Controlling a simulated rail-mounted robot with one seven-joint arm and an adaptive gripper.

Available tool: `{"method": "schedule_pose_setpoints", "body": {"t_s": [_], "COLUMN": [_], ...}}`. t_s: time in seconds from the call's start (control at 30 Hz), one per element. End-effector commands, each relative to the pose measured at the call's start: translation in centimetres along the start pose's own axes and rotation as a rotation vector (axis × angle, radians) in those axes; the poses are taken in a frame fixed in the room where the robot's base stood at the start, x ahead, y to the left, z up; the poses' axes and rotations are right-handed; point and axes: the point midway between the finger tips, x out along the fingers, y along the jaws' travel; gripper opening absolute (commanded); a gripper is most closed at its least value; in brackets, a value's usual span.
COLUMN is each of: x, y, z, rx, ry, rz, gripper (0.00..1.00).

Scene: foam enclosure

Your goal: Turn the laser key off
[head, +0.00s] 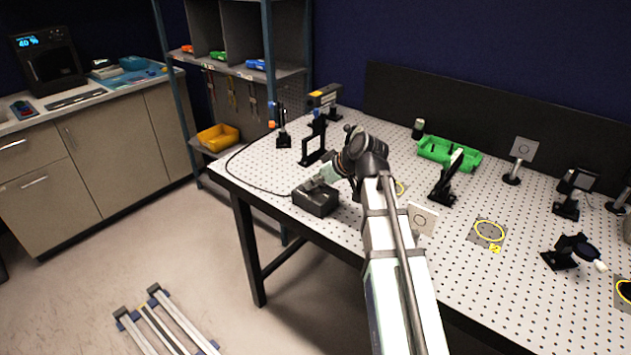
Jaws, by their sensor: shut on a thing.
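A small black box (313,203) sits near the left front edge of the perforated optical table (262,165), with a black cable running from it toward the back left. My gripper (312,183) is at the top of this box, reaching in from the right. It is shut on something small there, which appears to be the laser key. The key itself is hidden by the fingers, so its angle cannot be told. A black laser-like unit with a yellow label (324,96) stands on a post at the back left of the table.
Posts and mounts stand close behind my gripper, including a black bracket (313,140). A green tray (450,154), a white card (423,219) and more optics lie to the right. Free table surface lies left of the box.

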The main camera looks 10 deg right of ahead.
Motion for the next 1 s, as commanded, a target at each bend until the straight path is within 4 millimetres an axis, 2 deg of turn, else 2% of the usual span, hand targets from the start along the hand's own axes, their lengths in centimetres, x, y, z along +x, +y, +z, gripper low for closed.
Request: {"method": "schedule_pose_setpoints", "body": {"t_s": [0.27,0.3,0.33,0.77,1.0], "x": [0.0,0.0,0.0,-0.5,-4.0], "y": [0.0,-0.1,-0.1,0.0,0.0], "z": [0.1,0.1,0.1,0.1,0.1], "rx": [0.000,0.000,0.000,0.001,0.000], "ry": [-0.004,-0.004,-0.003,-0.001,0.000], "rz": [-0.001,-0.001,-0.001,0.001,0.003], "gripper": [0.00,0.47,0.57,0.58,0.58]}}
